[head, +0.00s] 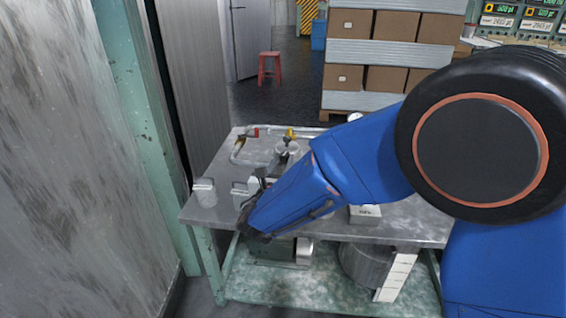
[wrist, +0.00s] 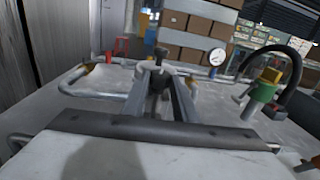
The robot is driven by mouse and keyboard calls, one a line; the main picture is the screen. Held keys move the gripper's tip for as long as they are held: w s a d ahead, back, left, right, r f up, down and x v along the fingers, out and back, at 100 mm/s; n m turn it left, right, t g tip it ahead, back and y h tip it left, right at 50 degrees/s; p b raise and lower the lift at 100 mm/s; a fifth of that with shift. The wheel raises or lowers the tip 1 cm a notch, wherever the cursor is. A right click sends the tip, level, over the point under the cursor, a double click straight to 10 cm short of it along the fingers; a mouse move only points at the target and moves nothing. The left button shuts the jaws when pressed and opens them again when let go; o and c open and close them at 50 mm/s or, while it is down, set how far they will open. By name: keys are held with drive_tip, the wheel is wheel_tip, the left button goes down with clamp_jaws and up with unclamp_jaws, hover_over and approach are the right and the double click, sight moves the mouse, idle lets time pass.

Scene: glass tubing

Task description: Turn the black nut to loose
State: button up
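In the wrist view my gripper (wrist: 159,76) reaches forward with its two grey fingers apart. A small dark part (wrist: 158,82), which looks like the black nut, shows low between the fingertips. Whether the fingers touch it is unclear. Just beyond stands a pale fitting with a black T-shaped top (wrist: 161,54), in line with the glass tubing (wrist: 72,80). In the head view my gripper (head: 279,164) points away over the table at that fitting (head: 287,148). My own blue arm covers part of the table, and the nut cannot be made out there.
The metal table (head: 222,213) carries pale blocks (head: 204,192) at its left. In the wrist view a round gauge (wrist: 217,57) stands behind, and a green valve (wrist: 263,93) with a black hose is at the right. Boxes (head: 392,25) are stacked beyond the table.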

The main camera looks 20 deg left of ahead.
drive_tip(key=shift+w+d+r+n+g+y, duration=0.1)
drive_tip(key=shift+d+n+g+y, duration=0.15)
drive_tip(key=shift+n+y, duration=0.55)
drive_tip(key=shift+w+d+n+g+y, duration=0.1)
drive_tip(key=shift+n+g+y, duration=0.25)
drive_tip(key=shift+y, duration=0.75)
drive_tip(key=shift+d+n+g+y, duration=0.15)
drive_tip(key=shift+n+g+y, duration=0.35)
drive_tip(key=shift+n+y, duration=0.65)
drive_tip(key=shift+y, duration=0.25)
drive_tip(key=o, duration=1.1)
drive_tip(key=shift+c, duration=0.2)
drive_tip(key=shift+m+h, duration=0.3)
drive_tip(key=shift+h, duration=0.1)
